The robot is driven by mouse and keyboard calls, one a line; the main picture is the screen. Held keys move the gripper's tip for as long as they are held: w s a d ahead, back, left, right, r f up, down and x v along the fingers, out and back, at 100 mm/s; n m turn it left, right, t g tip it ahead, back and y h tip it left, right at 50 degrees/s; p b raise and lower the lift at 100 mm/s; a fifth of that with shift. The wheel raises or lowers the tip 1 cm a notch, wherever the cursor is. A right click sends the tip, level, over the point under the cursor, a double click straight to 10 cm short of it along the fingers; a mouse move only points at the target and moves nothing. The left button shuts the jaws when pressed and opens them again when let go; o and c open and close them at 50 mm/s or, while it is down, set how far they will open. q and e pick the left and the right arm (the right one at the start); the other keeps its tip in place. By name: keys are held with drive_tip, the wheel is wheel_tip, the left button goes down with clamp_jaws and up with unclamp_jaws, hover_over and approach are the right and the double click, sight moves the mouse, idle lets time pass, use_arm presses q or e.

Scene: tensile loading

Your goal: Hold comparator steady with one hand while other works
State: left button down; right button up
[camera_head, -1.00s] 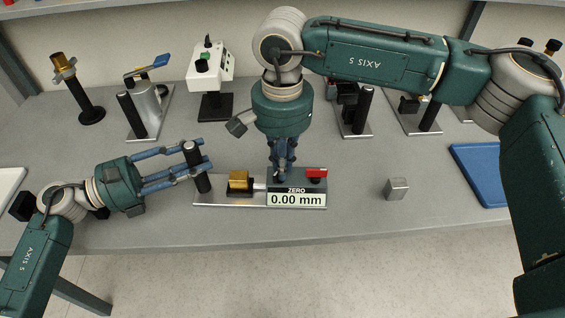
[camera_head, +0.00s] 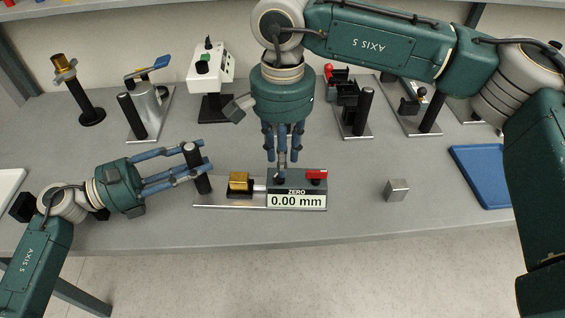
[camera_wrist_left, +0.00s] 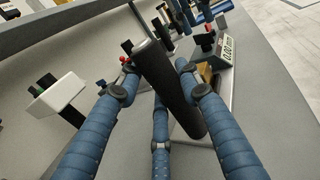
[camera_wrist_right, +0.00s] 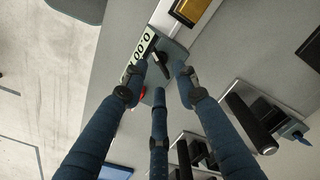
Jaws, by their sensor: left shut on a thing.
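The comparator (camera_head: 305,201) sits on the bench on a metal plate, with a display reading 0.00 mm under the label ZERO, a brass block (camera_head: 239,181) and a red part (camera_head: 316,174). A black upright post (camera_head: 190,153) stands at its left end. My left gripper (camera_head: 201,163) is shut around this post (camera_wrist_left: 165,80). My right gripper (camera_head: 283,165) is open and empty, fingers pointing down just above the display housing. In the right wrist view its fingers spread over the housing, with the display (camera_wrist_right: 139,55) beside them.
A small grey metal cube (camera_head: 397,189) lies right of the comparator. A blue tray (camera_head: 480,176) is farther right. Several fixtures stand behind, including a white device (camera_head: 210,66) and a blue-levered stand (camera_head: 150,105). The bench front edge is close.

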wheel_tip(320, 180, up, 9)
drive_tip(key=shift+f, duration=0.1)
idle(1.8)
use_arm(q)
drive_tip(key=c, duration=1.1)
unclamp_jaws()
drive_tip(key=v, duration=1.2)
